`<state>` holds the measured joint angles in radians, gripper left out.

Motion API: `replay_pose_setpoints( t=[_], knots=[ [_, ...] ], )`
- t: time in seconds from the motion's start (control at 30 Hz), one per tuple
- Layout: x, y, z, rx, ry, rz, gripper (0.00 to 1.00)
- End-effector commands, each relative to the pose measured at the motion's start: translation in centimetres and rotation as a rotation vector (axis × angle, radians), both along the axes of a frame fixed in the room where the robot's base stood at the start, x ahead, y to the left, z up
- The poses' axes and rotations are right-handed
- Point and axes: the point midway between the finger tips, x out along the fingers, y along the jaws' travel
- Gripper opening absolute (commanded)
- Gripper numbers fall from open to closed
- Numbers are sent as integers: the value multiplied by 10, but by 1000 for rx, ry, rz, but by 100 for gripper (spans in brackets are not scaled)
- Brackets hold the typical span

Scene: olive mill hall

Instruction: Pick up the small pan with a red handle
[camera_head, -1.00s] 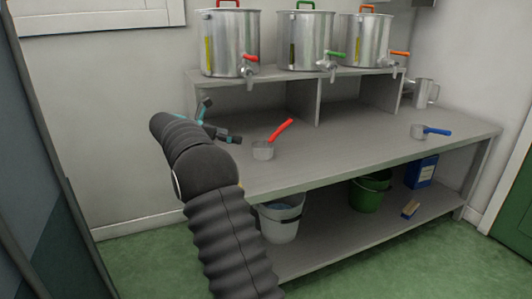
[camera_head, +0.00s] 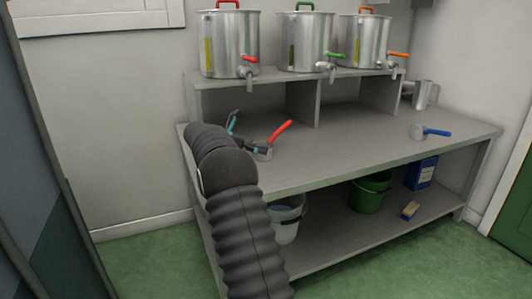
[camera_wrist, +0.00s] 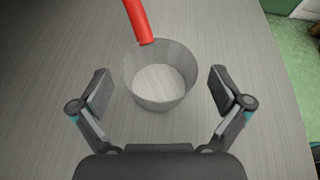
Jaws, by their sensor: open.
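The small pan with a red handle stands upright on the grey bench. In the wrist view its round metal bowl (camera_wrist: 161,76) lies between and slightly beyond my open fingers, with space on both sides. Its red handle (camera_wrist: 138,20) points away, up and slightly left. In the head view the red handle (camera_head: 281,132) shows clearly, while the bowl (camera_head: 264,155) is partly hidden by my gripper (camera_head: 243,136). My gripper also shows in the wrist view (camera_wrist: 162,92), open and empty.
A blue-handled pan (camera_head: 418,132) and a metal jug (camera_head: 422,96) stand farther right on the bench (camera_head: 350,140). A raised shelf (camera_head: 300,76) behind holds three steel tanks with taps. A white bucket (camera_head: 286,222) and a green bucket (camera_head: 368,194) are below.

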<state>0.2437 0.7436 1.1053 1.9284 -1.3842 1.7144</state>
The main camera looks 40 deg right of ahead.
Motion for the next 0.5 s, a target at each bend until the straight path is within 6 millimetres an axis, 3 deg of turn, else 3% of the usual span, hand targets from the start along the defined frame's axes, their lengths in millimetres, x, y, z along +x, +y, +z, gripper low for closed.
replay_pose_setpoints(
  t=[0.2, 0.5],
  knots=[
    [-5, -30, -10, 0, 2, -1, 100],
    [-6, -35, -12, -1, 0, 0, 98]
  ],
)
